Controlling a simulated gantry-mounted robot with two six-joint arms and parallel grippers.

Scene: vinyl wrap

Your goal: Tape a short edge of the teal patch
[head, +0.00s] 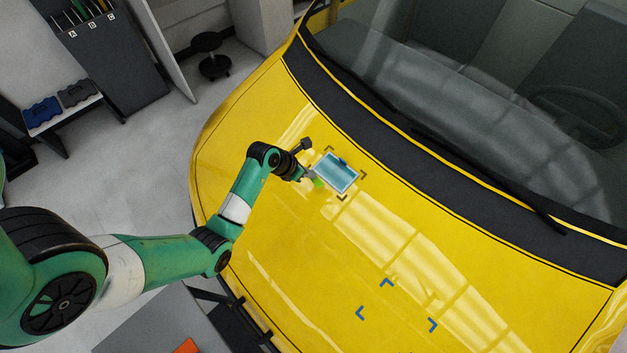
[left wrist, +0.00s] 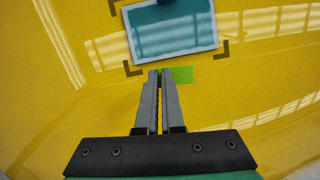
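The teal patch (head: 336,173), with a pale border, lies on the yellow hood inside dark corner marks. It also shows in the left wrist view (left wrist: 172,30), cut off at the top. My left gripper (head: 309,176) is just off the patch's lower-left edge in the head view. In the left wrist view its fingers (left wrist: 159,73) are close together, tips just short of the patch's near edge. A small green piece of tape (left wrist: 182,74) sticks out to the right from between the fingertips, apart from the patch. My right gripper is out of view.
A dark blue block (head: 343,162) sits at the patch's upper edge. Blue corner marks (head: 387,283) outline an empty area on the hood (head: 300,260). The windshield and wiper lie beyond. A bench with a blue and a dark block (head: 42,112) stands at left.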

